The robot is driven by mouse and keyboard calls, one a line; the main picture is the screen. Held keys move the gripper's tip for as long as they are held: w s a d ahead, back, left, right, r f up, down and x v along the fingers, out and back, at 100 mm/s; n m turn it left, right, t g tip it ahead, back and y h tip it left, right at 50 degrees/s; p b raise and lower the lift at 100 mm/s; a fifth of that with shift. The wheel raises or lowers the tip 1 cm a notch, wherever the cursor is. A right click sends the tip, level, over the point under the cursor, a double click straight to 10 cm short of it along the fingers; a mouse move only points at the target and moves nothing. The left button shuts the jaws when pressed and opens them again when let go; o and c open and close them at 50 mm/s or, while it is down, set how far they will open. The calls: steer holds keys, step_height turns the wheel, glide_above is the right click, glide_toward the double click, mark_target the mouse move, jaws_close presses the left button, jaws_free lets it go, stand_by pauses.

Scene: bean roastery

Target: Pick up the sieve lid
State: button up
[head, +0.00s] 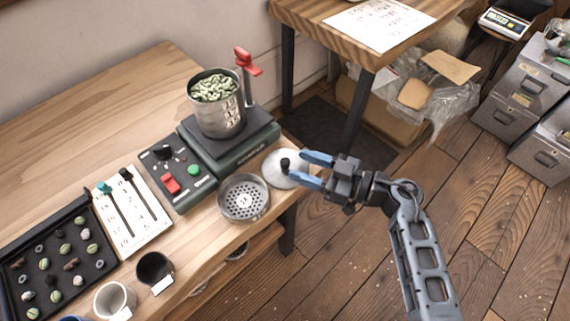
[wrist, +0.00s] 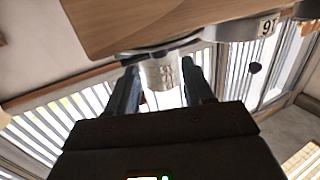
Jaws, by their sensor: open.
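The sieve lid (head: 279,178) is a pale metal disc with a black knob (head: 285,163), lying near the right end of the wooden bench in the head view. My gripper (head: 298,165) comes in from the right, its two blue fingers apart and empty. Their tips are at the lid's right side, around or just short of the knob; the head view does not settle contact. In the wrist view both dark fingers show with a gap between them (wrist: 163,92); the knob cannot be made out there. The round perforated sieve (head: 243,209) sits left of the lid.
A metal pot of green beans (head: 222,122) stands on a green-and-black device behind the lid, beside a red-handled post (head: 246,62). A control box (head: 177,175), slider panel (head: 132,211), bean tray (head: 95,250) and dark cup (head: 154,269) lie leftward. The bench edge is near the lid.

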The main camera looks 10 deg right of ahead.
mark_target(288, 162)
steer(key=shift+f+x, duration=0.15)
steer(key=shift+x, duration=1.2)
steer(key=shift+f+x, duration=0.15)
steer(key=shift+x, duration=1.2)
jaws_close()
